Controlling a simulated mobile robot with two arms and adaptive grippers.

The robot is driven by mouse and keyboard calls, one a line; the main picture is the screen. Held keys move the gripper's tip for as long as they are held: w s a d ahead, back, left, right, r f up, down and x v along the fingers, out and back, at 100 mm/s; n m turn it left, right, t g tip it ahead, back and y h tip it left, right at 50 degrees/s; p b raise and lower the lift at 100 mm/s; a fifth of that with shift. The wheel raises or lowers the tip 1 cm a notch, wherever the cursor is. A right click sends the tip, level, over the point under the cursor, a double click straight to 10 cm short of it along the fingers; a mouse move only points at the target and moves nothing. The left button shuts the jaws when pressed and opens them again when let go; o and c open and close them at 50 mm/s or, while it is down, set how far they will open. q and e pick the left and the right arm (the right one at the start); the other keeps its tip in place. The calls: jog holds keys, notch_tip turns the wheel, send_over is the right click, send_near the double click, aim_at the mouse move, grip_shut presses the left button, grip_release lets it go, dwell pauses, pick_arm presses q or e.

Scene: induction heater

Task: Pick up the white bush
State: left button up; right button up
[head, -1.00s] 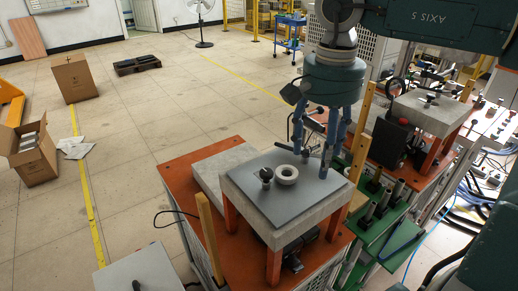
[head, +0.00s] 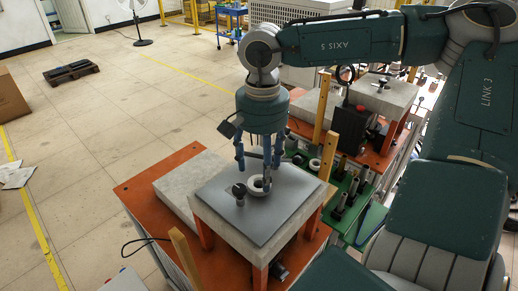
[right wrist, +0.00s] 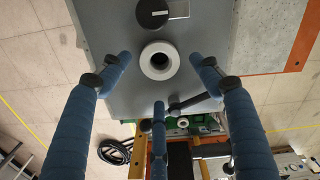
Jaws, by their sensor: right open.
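The white bush (head: 253,187) is a thick pale ring lying flat on the grey plate (head: 225,205) of the raised stand. It also shows in the right wrist view (right wrist: 146,65) with its dark hole facing the camera. My right gripper (head: 258,168) is open and empty, pointing down over the bush. One finger hides part of the ring in the head view. In the right wrist view, its three blue fingers (right wrist: 160,75) are spread around the bush, apart from it. My left gripper is not in view.
A black knob (head: 239,191) stands on the plate close beside the bush; it also shows in the right wrist view (right wrist: 152,14). A second pale ring (head: 314,164) sits on the green rack behind. Wooden posts (head: 328,155) rise near the stand. The plate's front is clear.

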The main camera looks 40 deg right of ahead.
aim_at(260, 176)
notch_tip(260, 176, down, 3)
jog(key=shift+w+f+p, duration=0.1)
jog(key=shift+w+p, duration=0.05)
jog(key=shift+p, duration=0.4)
jog(key=shift+f, duration=0.15)
jog(key=c, duration=0.3)
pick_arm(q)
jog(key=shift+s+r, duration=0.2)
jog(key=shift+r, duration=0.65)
pick_arm(e)
jog(key=shift+a, duration=0.1)
jog(key=c, duration=1)
